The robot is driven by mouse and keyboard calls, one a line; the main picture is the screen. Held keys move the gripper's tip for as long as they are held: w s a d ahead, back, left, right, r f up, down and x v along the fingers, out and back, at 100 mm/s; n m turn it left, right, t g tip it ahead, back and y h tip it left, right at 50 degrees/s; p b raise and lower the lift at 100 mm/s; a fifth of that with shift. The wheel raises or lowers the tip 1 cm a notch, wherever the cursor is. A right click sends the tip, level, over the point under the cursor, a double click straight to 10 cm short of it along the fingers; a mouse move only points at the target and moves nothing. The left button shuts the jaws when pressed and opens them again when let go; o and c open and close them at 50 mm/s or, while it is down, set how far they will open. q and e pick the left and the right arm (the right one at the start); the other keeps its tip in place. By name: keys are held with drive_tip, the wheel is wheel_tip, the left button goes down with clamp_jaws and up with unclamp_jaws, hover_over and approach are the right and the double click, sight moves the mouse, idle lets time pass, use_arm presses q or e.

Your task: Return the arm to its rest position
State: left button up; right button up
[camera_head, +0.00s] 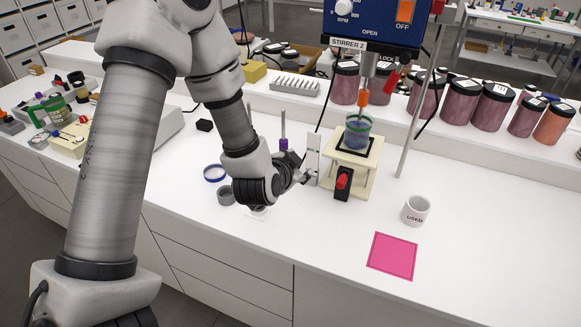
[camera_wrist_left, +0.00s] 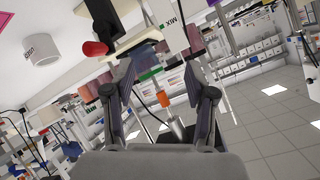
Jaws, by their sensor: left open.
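My left arm (camera_head: 112,165) comes in from the left and reaches down over the white bench. Its gripper (camera_head: 308,176) is beside the left side of the cream stirrer stand (camera_head: 351,165), close to a white upright piece; I cannot tell whether they touch. In the left wrist view the gripper (camera_wrist_left: 165,92) has its two fingers wide apart, with nothing clearly held between them. A beaker with blue liquid and a green rim (camera_head: 357,134) stands on the stand under the stirrer head (camera_head: 374,22). My right gripper is not in view.
A white mug marked USED (camera_head: 415,210) and a pink square mat (camera_head: 392,256) lie right of the stand. A blue ring (camera_head: 215,173) and small grey jar (camera_head: 226,195) lie near my wrist. Pigment jars (camera_head: 460,100) line the shelf behind.

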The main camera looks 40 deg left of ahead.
use_arm(q)
drive_tip(key=shift+w+d, duration=0.1)
drive_tip(key=shift+d, duration=0.05)
drive_tip(key=s+d+f+g, duration=0.1)
drive_tip(key=s+f, duration=0.2)
drive_tip(key=f, duration=0.2)
drive_tip(key=s+d+f+n+g+h, duration=0.1)
drive_tip(key=s+d+f+g, duration=0.1)
drive_tip(key=f, duration=0.4)
drive_tip(key=s+d+f+g, duration=0.1)
drive_tip(key=s+f+g, duration=0.1)
drive_tip(key=s+f, duration=0.3)
drive_tip(key=shift+s+d+f+n+h, duration=0.1)
drive_tip(key=shift+d+f+n+h, duration=0.05)
drive_tip(key=shift+d+n+h, duration=0.2)
drive_tip(key=s+d+f+n+g+b, duration=0.15)
drive_tip(key=s+f+g, duration=0.25)
drive_tip(key=s+f, duration=0.45)
drive_tip(key=s+d+f+n+g, duration=0.1)
drive_tip(key=s+d+f+g, duration=0.3)
drive_tip(key=s, duration=0.7)
wheel_tip(320, 180, down, 6)
drive_tip(key=a+t+b, duration=0.1)
drive_tip(key=b, duration=0.4)
drive_tip(key=shift+w+a+h+b, duration=0.3)
drive_tip(key=shift+w+h+b, duration=0.1)
drive_tip(key=shift+w+h, duration=0.05)
